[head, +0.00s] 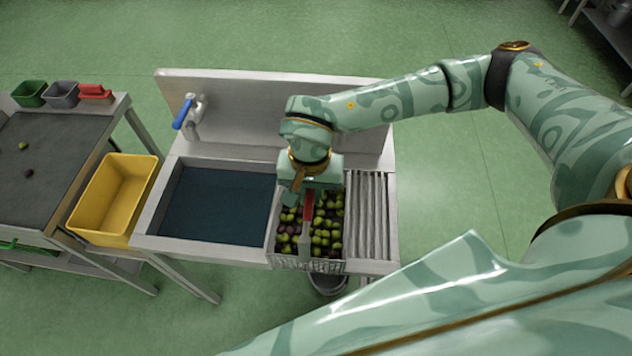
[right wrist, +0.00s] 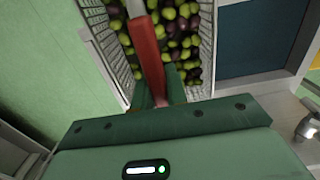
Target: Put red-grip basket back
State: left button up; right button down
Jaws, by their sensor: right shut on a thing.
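The red-grip basket (head: 310,262) is a wire basket full of green and dark olives. In the head view it sits at the sink unit, between the dark basin and the ribbed drainboard. My right gripper (head: 306,197) is above it, shut on its red grip (head: 308,206). In the right wrist view the red grip (right wrist: 148,55) runs up between the green fingers (right wrist: 160,96), with the basket's wire wall (right wrist: 101,35) and olives beyond. Whether the basket's underside touches anything is hidden. My left gripper is not in view.
The dark sink basin (head: 216,205) lies left of the basket, the ribbed drainboard (head: 368,215) right. A blue-handled tap (head: 186,112) stands behind. A yellow bin (head: 115,195) and a sorting table (head: 50,160) with small bins stand left. A grey bucket (head: 328,283) is below the basket.

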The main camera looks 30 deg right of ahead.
jog(key=w, duration=0.1)
jog(key=w+d+f, duration=0.1)
jog(key=w, duration=0.1)
jog(key=shift+w+d+f, duration=0.1)
jog(key=shift+d+f, duration=0.15)
jog(key=shift+d, duration=0.05)
jog(key=w+f, duration=0.1)
jog(key=w+d+f, duration=0.1)
jog(key=f, duration=0.1)
jog(key=w+d+f, duration=0.1)
jog(key=w+f, duration=0.1)
jog(key=shift+f+b, duration=0.25)
jog(key=shift+b, duration=0.1)
jog(key=shift+w+d+f, duration=0.1)
jog(key=shift+w+f, duration=0.05)
jog(key=shift+f, duration=1.5)
jog(key=shift+f, duration=0.2)
jog(key=c, duration=1.6)
grip_release()
jog(key=shift+o, duration=1)
jog(key=shift+r, duration=0.1)
